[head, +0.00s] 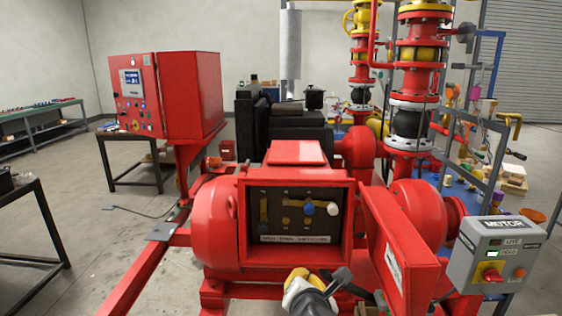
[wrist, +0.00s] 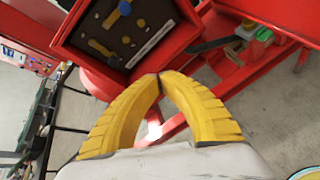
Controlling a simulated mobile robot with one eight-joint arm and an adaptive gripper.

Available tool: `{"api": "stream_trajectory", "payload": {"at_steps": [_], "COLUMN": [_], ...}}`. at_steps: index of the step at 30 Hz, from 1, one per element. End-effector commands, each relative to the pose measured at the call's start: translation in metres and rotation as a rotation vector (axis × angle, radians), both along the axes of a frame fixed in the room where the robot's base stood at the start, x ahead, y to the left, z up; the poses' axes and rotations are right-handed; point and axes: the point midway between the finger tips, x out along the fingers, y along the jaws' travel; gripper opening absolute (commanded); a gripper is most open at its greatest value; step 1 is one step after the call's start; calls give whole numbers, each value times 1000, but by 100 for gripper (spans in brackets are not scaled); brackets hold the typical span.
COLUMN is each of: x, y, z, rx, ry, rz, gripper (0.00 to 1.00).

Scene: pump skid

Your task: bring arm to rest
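My gripper (head: 299,273) is at the bottom middle of the head view, in front of and just below the open terminal box (head: 352,222) of the red motor (head: 216,222). In the wrist view the two yellow fingers of my gripper (wrist: 160,76) meet at their tips, with nothing visible between them. The open box (wrist: 88,62) is beyond the fingertips, at the upper left. The fingers appear apart from it, though the exact gap cannot be told.
The box's red door (head: 398,245) stands open on the right. A grey motor switch box (head: 494,252) is at the lower right.

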Motion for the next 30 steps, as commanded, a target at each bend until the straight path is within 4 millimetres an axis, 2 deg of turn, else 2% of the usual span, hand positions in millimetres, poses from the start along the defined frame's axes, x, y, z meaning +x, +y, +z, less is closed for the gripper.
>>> {"api": "stream_trajectory", "payload": {"at_steps": [1, 8, 11, 15, 18, 21, 25, 30], "x": [-4, -34, -59, -107, -136, -155, -165, -166], "y": [-12, -66, -93, -124, -132, -133, -132, -132], "z": [1, 0, -1, -4, -6, -6, -6, -6], "rx": [81, 568, 867, 1364, 1648, 1833, 1941, 1956], "ry": [16, 93, 122, 137, 130, 121, 113, 112], "rz": [-59, -420, -661, -1095, -1360, -1541, -1651, -1665], "gripper": [0, 0, 0, 0, 0, 0, 0, 0]}}
